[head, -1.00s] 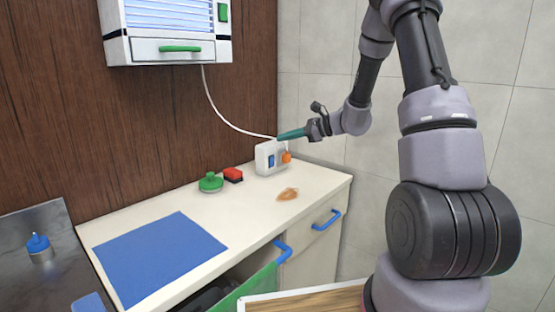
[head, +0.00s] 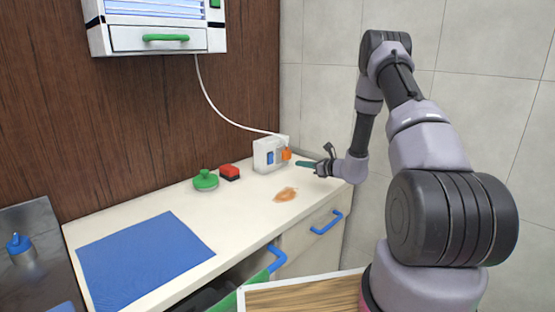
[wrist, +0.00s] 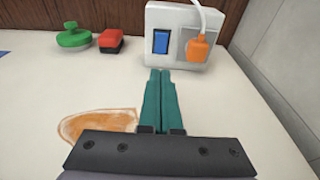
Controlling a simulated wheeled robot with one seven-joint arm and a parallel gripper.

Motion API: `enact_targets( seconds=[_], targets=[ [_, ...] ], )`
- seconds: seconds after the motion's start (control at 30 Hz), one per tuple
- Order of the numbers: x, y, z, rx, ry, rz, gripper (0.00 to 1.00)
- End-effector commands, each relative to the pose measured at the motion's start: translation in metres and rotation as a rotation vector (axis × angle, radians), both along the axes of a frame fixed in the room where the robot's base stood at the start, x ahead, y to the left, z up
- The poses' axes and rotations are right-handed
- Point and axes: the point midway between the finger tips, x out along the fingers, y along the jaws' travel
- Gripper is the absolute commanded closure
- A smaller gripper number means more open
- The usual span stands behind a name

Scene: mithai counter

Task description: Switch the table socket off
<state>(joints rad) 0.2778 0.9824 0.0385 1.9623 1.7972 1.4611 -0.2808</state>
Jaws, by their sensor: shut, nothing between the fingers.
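The table socket is a white box (head: 264,153) standing at the back right of the counter against the wall. It has a blue rocker switch (wrist: 161,40) on its left and an orange plug (wrist: 200,47) with a white cord on its right. The socket also shows at the top of the wrist view (wrist: 178,15). My gripper (head: 299,163) is shut and empty, low over the counter in front of the socket. In the wrist view its teal fingers (wrist: 160,75) point at the socket, just below the switch. I cannot tell whether the fingertips touch the box.
A green round knobbed thing (head: 205,180) and a red block (head: 229,172) stand left of the socket. An orange-brown stain (head: 286,194) lies on the counter (head: 240,210). A blue mat (head: 140,255) is at the left.

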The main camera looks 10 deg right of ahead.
Motion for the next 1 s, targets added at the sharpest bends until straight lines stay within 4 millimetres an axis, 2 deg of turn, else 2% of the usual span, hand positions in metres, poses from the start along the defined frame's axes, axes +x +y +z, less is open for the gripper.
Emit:
enact_targets(
  seconds=[0.23, 0.7, 1.0],
  targets=[
    [0.012, 0.010, -0.003, -0.002, -0.001, 0.004, 1.00],
    [0.088, 0.066, -0.017, -0.001, -0.003, 0.005, 1.00],
    [0.110, 0.081, -0.014, -0.001, -0.002, 0.002, 1.00]
  ],
)
